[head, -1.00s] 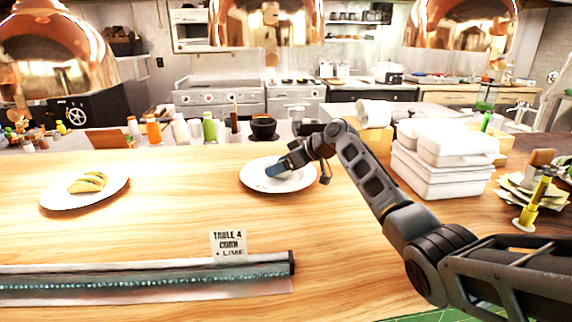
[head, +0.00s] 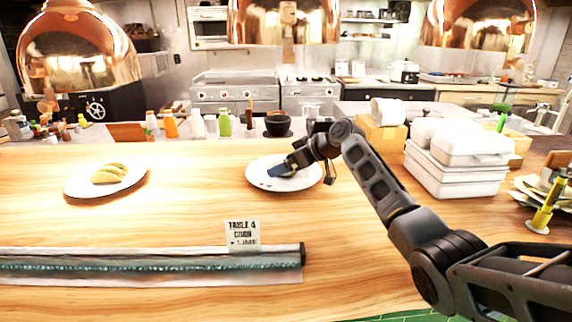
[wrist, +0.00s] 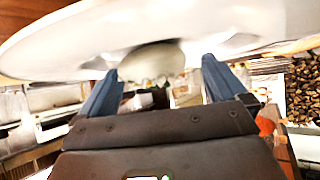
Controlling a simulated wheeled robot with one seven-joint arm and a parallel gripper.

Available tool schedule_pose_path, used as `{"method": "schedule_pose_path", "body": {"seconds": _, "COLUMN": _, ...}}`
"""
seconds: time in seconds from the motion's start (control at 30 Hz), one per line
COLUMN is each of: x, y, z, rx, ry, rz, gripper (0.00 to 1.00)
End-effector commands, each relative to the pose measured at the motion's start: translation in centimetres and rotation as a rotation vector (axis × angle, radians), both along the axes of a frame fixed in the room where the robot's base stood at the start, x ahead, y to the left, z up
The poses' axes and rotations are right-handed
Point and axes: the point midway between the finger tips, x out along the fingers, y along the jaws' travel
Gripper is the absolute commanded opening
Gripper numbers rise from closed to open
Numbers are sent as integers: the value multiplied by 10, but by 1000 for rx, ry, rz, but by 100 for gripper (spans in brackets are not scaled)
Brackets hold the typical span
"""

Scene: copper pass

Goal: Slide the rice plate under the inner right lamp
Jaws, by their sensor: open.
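A white plate (head: 257,176) lies on the wooden counter at the centre of the head view. My gripper (head: 278,171) is low over it and hides its middle, so its food is hidden there. In the wrist view the plate (wrist: 60,38) fills the top, and my blue fingers (wrist: 160,68) stand apart. A pale rounded mound (wrist: 152,60), perhaps the rice, shows between them. Copper lamps hang at the left (head: 80,50), middle (head: 284,22) and right (head: 478,22). I cannot tell which is the inner right one.
A plate of tacos (head: 75,188) lies at the left. A ticket reading "Table 4 corn + lime" (head: 243,235) stands on the front rail (head: 150,262). White boxes (head: 450,175) are stacked at the right. Bottles and a dark bowl (head: 278,124) line the back.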

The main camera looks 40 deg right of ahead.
Motion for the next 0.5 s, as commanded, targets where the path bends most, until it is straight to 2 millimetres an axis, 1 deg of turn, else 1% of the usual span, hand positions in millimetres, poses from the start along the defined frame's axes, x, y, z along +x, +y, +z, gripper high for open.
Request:
{"method": "schedule_pose_path", "body": {"seconds": 0.27, "x": -3, "y": -3, "z": 1, "rx": 0, "ry": 1, "rz": -3, "gripper": 100}}
{"method": "schedule_pose_path", "body": {"seconds": 0.37, "x": -11, "y": -6, "z": 6, "rx": 2, "ry": 0, "rz": -3, "gripper": 100}}
{"method": "schedule_pose_path", "body": {"seconds": 0.5, "x": -28, "y": -13, "z": 20, "rx": 0, "ry": -4, "rz": -2, "gripper": 100}}
